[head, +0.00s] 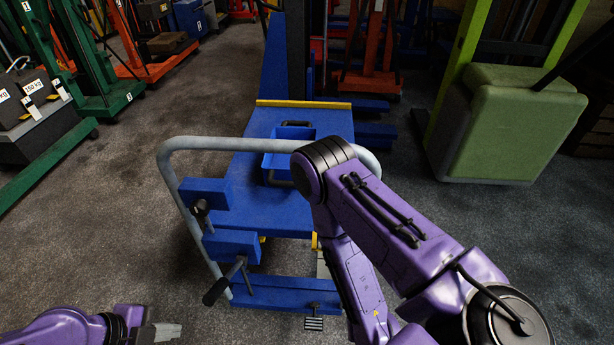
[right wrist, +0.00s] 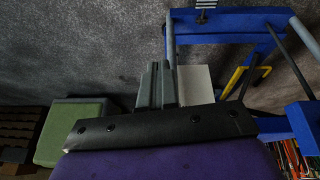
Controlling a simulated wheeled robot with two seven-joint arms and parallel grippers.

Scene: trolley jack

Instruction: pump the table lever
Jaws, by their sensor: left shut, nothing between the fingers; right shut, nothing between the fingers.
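The blue trolley jack has a flat table (head: 265,190) with a blue box on it and a grey tube handle (head: 172,165) around its near end. On its near left side are a lever with a black grip (head: 215,291) and a shorter dark knob (head: 201,207); I cannot tell which is the table lever. A ridged foot pedal (head: 314,323) sits low in front. My left gripper (head: 168,332) is shut and empty, left of the jack and apart from it. My right gripper (right wrist: 158,85) is shut and empty; in the head view my right arm mostly hides it.
A green padded block (head: 505,125) stands at the right. Green (head: 110,100) and orange (head: 150,65) lifting frames and grey weights stand at the left and back. The grey floor (head: 110,235) left of the jack is clear.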

